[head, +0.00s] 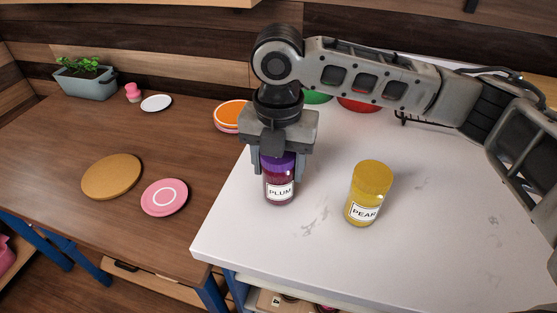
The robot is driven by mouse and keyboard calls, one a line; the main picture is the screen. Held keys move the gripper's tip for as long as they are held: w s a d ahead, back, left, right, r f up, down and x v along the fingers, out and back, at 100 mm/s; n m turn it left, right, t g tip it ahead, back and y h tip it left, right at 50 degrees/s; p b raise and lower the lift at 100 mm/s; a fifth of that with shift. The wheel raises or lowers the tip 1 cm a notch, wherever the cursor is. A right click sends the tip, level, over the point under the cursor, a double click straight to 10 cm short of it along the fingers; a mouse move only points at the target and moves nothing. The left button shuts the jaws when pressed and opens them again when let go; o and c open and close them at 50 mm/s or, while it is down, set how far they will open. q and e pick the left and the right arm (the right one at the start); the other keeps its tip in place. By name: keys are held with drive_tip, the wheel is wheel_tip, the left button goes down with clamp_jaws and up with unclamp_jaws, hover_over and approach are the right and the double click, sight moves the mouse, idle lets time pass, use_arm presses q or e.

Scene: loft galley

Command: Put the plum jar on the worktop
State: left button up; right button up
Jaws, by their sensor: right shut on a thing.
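The plum jar (280,191) is dark purple with a purple lid and a white label reading PLUM. It is upright over the left part of the white top (430,262). My right gripper (279,166) points down from above and is shut on the jar around its lid and upper part. I cannot tell whether the jar's base touches the white top or hangs just above it. My left gripper is not in view.
A yellow PEAR jar (369,194) stands to the right on the white top. Red and green items sit behind my arm. The wooden top (115,222) at left holds a tan round board (112,176), a pink plate (164,197), a white plate (156,103) and a planter (88,84).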

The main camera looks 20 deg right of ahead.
drive_tip(key=o, duration=1.2)
drive_tip(key=shift+f, duration=0.1)
wheel_tip(320, 180, up, 12)
drive_tip(key=shift+r, duration=0.15)
